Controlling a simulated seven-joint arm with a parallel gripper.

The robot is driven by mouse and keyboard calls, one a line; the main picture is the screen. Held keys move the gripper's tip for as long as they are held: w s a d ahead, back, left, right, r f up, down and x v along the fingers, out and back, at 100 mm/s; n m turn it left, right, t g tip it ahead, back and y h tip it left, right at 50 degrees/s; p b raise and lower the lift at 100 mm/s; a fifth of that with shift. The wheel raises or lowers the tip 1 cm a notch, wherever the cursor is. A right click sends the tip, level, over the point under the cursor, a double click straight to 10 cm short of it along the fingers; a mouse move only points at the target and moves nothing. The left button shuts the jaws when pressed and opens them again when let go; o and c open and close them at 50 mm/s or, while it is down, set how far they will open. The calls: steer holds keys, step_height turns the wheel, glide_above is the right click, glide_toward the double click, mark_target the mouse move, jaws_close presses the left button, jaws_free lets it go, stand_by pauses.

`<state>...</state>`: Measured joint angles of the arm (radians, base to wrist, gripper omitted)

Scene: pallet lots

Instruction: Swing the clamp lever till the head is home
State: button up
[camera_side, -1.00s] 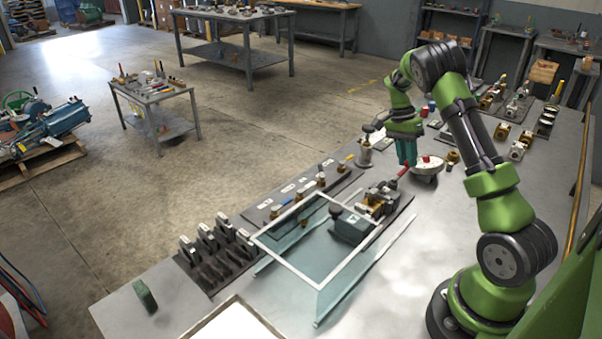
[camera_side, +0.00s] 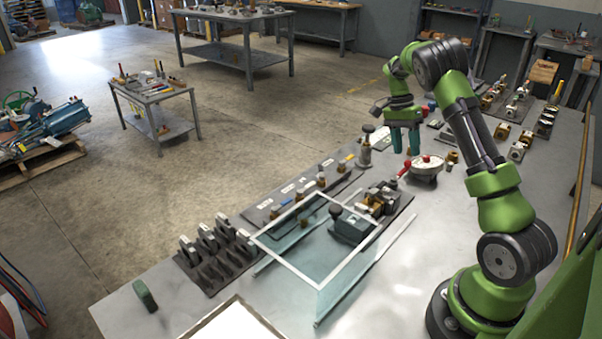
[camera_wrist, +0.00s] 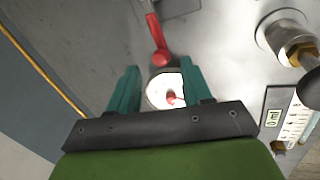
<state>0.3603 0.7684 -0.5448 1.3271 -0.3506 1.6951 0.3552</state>
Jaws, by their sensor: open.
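The clamp (camera_side: 380,199) stands on a dark base plate near the middle of the bench, behind the clear guard frame. Its red lever (camera_side: 403,169) points up and back, ending in a round red knob. In the wrist view the red lever (camera_wrist: 156,38) comes down from the top, its knob ahead of and between my fingertips. My gripper (camera_side: 404,151) is open and empty, above and behind the lever, apart from it. In the wrist view my gripper (camera_wrist: 160,72) shows both teal fingers spread. How the clamp head sits is too small to tell.
A white round dish with a red knob (camera_side: 427,166) stands just right of the lever. A grey post with a dark knob (camera_side: 365,148) stands left of my gripper. The clear guard frame (camera_side: 285,262) stands in front of the clamp.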

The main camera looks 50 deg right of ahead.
steer(key=v, duration=1.3)
steer(key=shift+r, duration=0.3)
steer(key=s+a+n+t, duration=0.3)
steer(key=s+a+n, duration=0.1)
steer(key=a, duration=0.7)
steer(key=s+a+r+n+t+y, duration=0.1)
steer(key=s+a+n+t, duration=0.3)
steer(key=a, duration=0.8)
steer(key=s+a+n+t, duration=0.4)
steer(key=a+n, duration=0.4)
steer(key=a, duration=0.4)
steer(key=shift+s+a+r, duration=0.25)
steer(key=shift+s, duration=0.55)
